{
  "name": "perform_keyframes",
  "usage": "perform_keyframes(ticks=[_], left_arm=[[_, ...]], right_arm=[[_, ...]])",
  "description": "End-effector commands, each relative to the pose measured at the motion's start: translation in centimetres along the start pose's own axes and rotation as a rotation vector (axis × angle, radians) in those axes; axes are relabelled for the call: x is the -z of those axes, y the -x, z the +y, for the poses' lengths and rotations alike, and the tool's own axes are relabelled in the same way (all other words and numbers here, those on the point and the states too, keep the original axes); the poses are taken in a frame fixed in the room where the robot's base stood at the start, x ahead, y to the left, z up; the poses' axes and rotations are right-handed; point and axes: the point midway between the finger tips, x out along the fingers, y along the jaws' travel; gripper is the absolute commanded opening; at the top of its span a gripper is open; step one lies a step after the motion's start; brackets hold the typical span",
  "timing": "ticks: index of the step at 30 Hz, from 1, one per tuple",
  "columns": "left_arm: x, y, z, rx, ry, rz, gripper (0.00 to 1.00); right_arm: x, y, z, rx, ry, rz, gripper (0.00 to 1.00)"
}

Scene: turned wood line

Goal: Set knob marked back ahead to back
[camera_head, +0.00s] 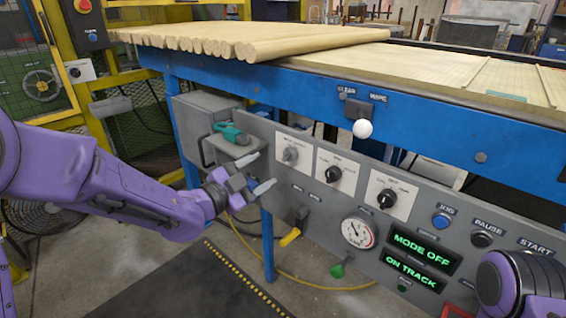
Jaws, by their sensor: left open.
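Three knobs on white label plates sit in a row on the grey control panel (312,212): a grey left knob (290,155), a black middle knob (333,174) and a black right knob (386,198). Their plate lettering is too small to read, so I cannot tell which is marked back ahead. My left gripper (265,172) is open and empty, its two fingers pointing right toward the left knob, apart from it in the picture. Part of my right arm shows at the bottom right; its gripper is out of view.
A white-balled lever (362,128) marked CLEAR and WIPE stands above the knobs. Displays read MODE OFF (421,247) and ON TRACK (411,272). A gauge (358,231), blue button (441,221) and black button (481,239) lie right. A teal-handled tool (231,134) sits behind my left gripper.

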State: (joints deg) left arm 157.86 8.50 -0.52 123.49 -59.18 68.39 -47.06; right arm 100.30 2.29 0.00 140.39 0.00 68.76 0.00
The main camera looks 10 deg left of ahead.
Motion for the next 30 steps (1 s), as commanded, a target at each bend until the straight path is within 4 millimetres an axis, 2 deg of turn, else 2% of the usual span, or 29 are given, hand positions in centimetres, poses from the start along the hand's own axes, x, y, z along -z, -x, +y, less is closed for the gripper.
perform_keyframes(ticks=[6, 10, 15, 22, 27, 30], left_arm=[[-0.1, -5.1, 0.2, -0.001, 0.004, 0.000, 0.63], [-0.1, -7.3, 0.2, -0.001, 0.005, -0.001, 0.63], [-0.1, -8.6, 0.2, -0.001, 0.006, -0.002, 0.63], [-0.1, -8.7, 0.1, -0.001, 0.007, -0.002, 0.63], [-0.1, -8.7, 0.1, -0.001, 0.007, -0.002, 0.07], [-0.1, -8.7, 0.1, -0.001, 0.007, -0.001, 0.07]], right_arm=[[-0.1, -0.3, 0.0, 0.000, 0.000, 0.000, 0.61], [-0.2, -0.4, 0.0, 0.000, 0.000, 0.000, 0.61], [-0.2, -0.4, 0.0, 0.000, 0.000, 0.000, 0.61], [-0.2, -0.4, 0.0, 0.000, 0.000, 0.000, 0.61], [-0.2, -0.4, 0.0, 0.000, 0.000, 0.000, 0.61], [-0.2, -0.4, 0.0, 0.000, 0.000, 0.000, 0.61]])
